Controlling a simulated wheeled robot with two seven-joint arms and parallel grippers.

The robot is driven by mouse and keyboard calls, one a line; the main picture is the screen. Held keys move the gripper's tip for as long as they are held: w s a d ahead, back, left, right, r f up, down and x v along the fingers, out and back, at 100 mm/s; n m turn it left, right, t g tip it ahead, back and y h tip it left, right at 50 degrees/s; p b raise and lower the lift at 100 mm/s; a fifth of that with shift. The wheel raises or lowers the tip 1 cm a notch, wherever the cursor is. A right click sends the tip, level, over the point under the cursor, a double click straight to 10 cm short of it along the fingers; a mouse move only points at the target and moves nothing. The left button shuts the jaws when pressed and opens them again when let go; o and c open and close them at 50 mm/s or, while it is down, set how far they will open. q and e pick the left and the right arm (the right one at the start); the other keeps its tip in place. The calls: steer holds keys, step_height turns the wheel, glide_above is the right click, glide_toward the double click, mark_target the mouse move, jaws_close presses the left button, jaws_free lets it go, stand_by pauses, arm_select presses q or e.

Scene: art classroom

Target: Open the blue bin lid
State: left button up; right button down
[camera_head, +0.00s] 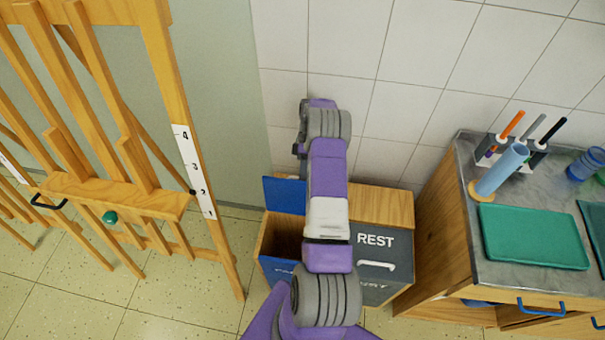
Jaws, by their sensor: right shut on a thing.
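The blue lid (284,194) of the left bin stands raised, near upright, at the back of its opening. The dark inside of the wooden bin (283,236) shows below it. The blue front (275,271) of this bin is partly covered by my right arm. My right arm reaches from the bottom middle up over the bins and bends down near the wall. My right gripper (301,152) is mostly hidden behind that arm, close to the raised lid. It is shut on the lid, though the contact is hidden. My left gripper is not in view.
A grey bin lid marked REST (383,258), with a white handle, is shut on the right. A wooden cabinet with a grey top (462,185) stands further right. A wooden easel (178,120) stands at left. Tiled wall (410,60) is behind; floor between easel and bins is clear.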

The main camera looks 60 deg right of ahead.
steer(key=c, duration=1.2)
jaws_free()
steer(key=shift+s+f, duration=0.15)
steer(key=shift+f, duration=0.3)
steer(key=shift+o, duration=0.2)
steer(key=shift+a+r, duration=0.1)
steer(key=shift+r, duration=0.05)
step_height(320, 180, up, 10)
steer(key=p, duration=0.2)
steer(key=shift+p, duration=0.35)
